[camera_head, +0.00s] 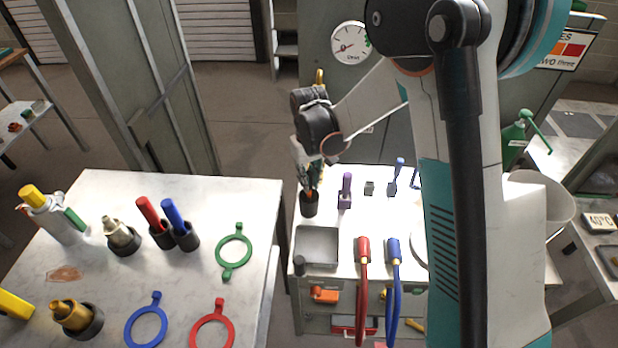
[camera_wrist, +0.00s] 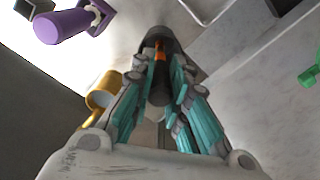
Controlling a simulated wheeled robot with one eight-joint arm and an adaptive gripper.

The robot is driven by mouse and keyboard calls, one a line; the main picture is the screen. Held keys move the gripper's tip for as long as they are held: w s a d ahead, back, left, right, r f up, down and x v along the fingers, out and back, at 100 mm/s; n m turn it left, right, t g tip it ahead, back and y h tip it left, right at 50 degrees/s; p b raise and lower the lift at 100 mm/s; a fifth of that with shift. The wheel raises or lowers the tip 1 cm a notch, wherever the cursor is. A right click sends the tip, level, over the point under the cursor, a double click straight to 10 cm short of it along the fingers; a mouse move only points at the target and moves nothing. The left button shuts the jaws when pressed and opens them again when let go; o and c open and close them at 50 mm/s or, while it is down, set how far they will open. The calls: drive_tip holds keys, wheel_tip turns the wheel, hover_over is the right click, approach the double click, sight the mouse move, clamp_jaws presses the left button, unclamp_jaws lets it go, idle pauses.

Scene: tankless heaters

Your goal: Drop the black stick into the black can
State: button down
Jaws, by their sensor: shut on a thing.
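My gripper (camera_head: 309,178) points down over the white bench, just above the black can (camera_head: 309,207). In the wrist view, the teal fingers of my gripper (camera_wrist: 162,80) are closed around the dark stick (camera_wrist: 158,88), which has an orange part near its far end. The rim of the black can (camera_wrist: 172,38) shows just past the fingertips, around the stick's far end in this view. I cannot tell how far the stick's tip is inside the can. The fingers hide much of the stick in the head view.
A purple fitting (camera_head: 346,190) stands close right of the can. A grey tray (camera_head: 318,244) lies in front of it, beside red (camera_head: 363,250) and blue (camera_head: 394,252) hoses. A brass pipe (camera_wrist: 101,98) is near my gripper. The left table (camera_head: 190,262) holds several tools and rings.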

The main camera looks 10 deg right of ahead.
drive_tip(key=c, duration=1.5)
unclamp_jaws()
drive_tip(key=shift+o, duration=0.2)
drive_tip(key=shift+s, duration=0.15)
